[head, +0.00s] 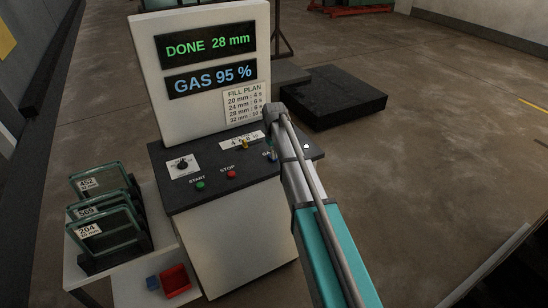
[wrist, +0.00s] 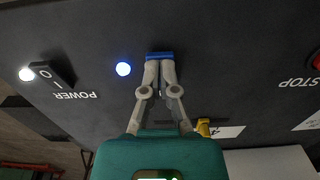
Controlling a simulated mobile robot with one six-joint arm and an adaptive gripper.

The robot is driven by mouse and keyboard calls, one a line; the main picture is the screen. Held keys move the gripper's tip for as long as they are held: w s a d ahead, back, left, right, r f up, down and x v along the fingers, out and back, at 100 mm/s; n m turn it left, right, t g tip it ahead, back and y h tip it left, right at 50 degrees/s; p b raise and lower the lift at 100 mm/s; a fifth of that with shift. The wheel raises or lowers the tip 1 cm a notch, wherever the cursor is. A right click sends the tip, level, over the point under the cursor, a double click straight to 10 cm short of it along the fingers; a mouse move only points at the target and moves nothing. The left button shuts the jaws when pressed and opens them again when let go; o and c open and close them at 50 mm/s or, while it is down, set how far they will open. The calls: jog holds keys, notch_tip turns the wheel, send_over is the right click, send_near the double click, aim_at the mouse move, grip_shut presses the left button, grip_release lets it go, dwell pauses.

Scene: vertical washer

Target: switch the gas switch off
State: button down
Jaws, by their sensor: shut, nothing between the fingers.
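A blue bar, apparently the gas switch (wrist: 159,54), lies on the dark panel at the tips of my gripper (wrist: 160,64) in the wrist view. My gripper is shut with nothing between its fingers. The fingertips overlap the bar's edge; I cannot tell if they touch it. A blue lamp (wrist: 123,69) beside it is lit. The lower screen (head: 210,77) reads GAS 95 %.
The power switch (wrist: 51,75) with a lit white lamp (wrist: 26,74) is left of the gripper in the wrist view. A yellow control (head: 244,144), red stop button (head: 232,174) and green start button (head: 200,184) share the panel. A rack of glass units (head: 105,215) stands left.

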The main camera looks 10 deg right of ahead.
dwell(0.4)
jog(key=shift+r+p, duration=3.4)
jog(key=shift+p, duration=0.05)
jog(key=s+f+m+b, duration=0.1)
jog(key=s+m, duration=0.2)
jog(key=s, duration=2.6)
jog(key=shift+s+d+f+m+b, duration=0.2)
jog(key=shift+f+m+b, duration=0.1)
jog(key=shift+f+b, duration=0.1)
jog(key=shift+w, duration=0.1)
